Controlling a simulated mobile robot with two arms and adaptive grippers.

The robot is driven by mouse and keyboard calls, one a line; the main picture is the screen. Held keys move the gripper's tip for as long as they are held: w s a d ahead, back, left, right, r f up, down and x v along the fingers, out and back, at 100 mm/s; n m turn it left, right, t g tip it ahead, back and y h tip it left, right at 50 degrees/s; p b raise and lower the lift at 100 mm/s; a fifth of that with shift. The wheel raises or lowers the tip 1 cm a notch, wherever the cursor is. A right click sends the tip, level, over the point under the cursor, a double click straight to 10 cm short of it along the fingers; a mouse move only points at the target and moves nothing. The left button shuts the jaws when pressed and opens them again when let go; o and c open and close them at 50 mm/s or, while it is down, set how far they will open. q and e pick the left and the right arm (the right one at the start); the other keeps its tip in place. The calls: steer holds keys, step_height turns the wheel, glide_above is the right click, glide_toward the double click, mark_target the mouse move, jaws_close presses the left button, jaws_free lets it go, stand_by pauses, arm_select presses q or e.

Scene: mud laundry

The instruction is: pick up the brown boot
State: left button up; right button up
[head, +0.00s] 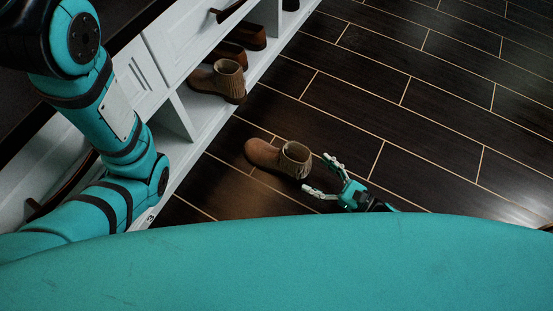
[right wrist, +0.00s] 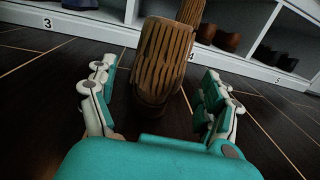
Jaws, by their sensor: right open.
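A brown boot (head: 279,157) stands on the dark floor in the middle of the head view, its toe pointing left toward the shelf. Its fringed, ribbed shaft (right wrist: 163,50) shows large in the right wrist view, between the two fingers. My right gripper (head: 322,176) is open beside the shaft, on its right side, with one fingertip near the shaft and the other in front. In the right wrist view the right gripper (right wrist: 155,105) is empty, the fingers spread on either side of the boot. My left arm shows at the left, but its gripper is out of view.
A white cubby bench (head: 185,120) runs along the left. A similar brown boot (head: 220,80) stands in a lower cubby, with brown shoes (head: 247,37) beyond it. Numbered labels mark the cubbies in the right wrist view. The floor (head: 420,110) to the right is clear.

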mark_target(306, 167)
steer(key=b+x, duration=0.1)
steer(key=x, duration=0.3)
steer(key=b+x, duration=0.3)
steer(key=x, duration=0.1)
steer(key=shift+w+a, duration=0.2)
steer(key=shift+w+a+r, duration=0.1)
steer(key=shift+w+a, duration=0.1)
steer(key=shift+a, duration=0.1)
steer(key=shift+c, duration=0.2)
steer(key=c, duration=1.5)
